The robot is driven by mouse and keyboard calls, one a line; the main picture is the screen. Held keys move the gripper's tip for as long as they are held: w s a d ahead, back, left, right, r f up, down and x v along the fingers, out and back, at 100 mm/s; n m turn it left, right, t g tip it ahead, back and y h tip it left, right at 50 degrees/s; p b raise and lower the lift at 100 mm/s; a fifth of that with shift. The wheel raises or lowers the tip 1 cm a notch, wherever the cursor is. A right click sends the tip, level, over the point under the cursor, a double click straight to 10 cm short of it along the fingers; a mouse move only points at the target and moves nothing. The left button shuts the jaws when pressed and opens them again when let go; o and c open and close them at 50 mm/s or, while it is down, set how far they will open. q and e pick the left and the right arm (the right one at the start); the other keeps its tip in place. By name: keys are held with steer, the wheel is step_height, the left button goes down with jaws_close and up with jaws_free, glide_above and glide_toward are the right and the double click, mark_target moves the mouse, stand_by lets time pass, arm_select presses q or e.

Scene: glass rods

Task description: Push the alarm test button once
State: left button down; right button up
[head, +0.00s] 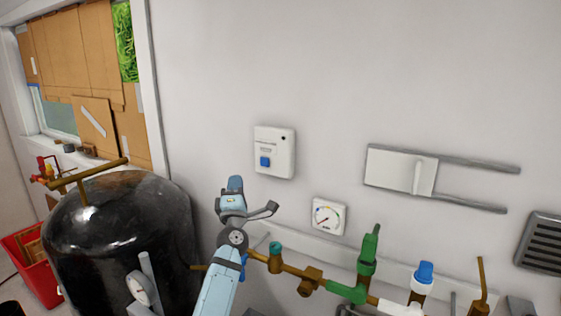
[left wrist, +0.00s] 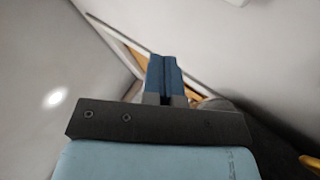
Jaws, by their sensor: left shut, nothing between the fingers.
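The alarm box (head: 282,149) is a small white box on the wall in the head view, with a small dark dot at its upper right. Its square blue button (head: 265,162) is at the lower left of the box's face and is unobstructed. My left gripper (head: 236,183) is below and left of the box, apart from it, with fingers pointing up. In the left wrist view its blue fingers (left wrist: 163,78) are shut together and empty. The button cannot be made out there. My right gripper is not in view.
A black tank (head: 120,235) stands left of my left arm. A dial gauge (head: 328,216) is on the wall below the box, above brass and green pipework (head: 349,292). A white panel on grey rails (head: 400,171) is to the right. The wall around the box is bare.

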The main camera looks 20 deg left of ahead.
mark_target(265, 161)
arm_select(q)
steer(key=shift+w+r+n, duration=0.3)
steer(key=shift+r+n, duration=0.1)
steer(key=shift+r, duration=0.15)
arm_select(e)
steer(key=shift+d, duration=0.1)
